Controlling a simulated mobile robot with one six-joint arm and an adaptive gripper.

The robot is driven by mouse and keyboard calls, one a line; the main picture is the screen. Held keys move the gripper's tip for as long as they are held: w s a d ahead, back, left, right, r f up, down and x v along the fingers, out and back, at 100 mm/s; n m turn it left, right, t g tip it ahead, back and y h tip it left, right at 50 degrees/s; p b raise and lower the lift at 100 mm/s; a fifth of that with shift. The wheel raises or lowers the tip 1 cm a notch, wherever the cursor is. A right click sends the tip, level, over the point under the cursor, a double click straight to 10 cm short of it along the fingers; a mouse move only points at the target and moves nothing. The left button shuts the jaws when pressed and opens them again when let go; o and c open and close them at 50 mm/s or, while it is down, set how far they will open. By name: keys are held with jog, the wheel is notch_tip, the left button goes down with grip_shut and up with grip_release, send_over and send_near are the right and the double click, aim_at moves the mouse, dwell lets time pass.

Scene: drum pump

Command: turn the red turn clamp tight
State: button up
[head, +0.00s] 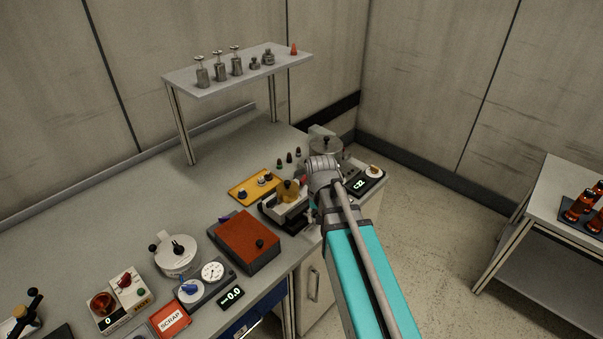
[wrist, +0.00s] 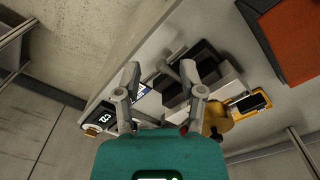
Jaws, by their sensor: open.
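A small red part (head: 302,181) shows beside my wrist in the head view, at the device with a yellow round part (head: 289,190). It may be the red turn clamp, but most of it is hidden by my arm. In the wrist view my gripper (wrist: 160,67) is open, with its two fingers spread apart and nothing visibly held. The device's dark and grey body (wrist: 180,88) lies beyond and between the fingers. The yellow round part (wrist: 216,118) is right of the right finger.
A display unit (head: 364,182) stands near the bench's right end. A yellow tray (head: 243,192) and an orange-red box (head: 247,242) are left of the device. A raised shelf (head: 205,88) with metal weights stands behind. Bare bench top lies left of the shelf.

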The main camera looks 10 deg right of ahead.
aim_at(303, 178)
jog(key=w+r+m+p, duration=0.2)
jog(key=w+r+p, duration=0.2)
jog(key=w, duration=0.7)
jog(key=w+r+m+p, duration=0.3)
jog(key=w+r+p, duration=0.2)
jog(key=w, duration=0.6)
jog(key=shift+w+r+m, duration=0.15)
jog(key=shift+r+m, duration=0.15)
jog(key=shift+r, duration=0.4)
jog(key=shift+f, duration=0.15)
notch_tip(303, 178, down, 14)
jog(key=b, duration=1.3)
jog(key=shift+r+b, duration=0.25)
jog(key=shift+b, duration=0.05)
grip_shut()
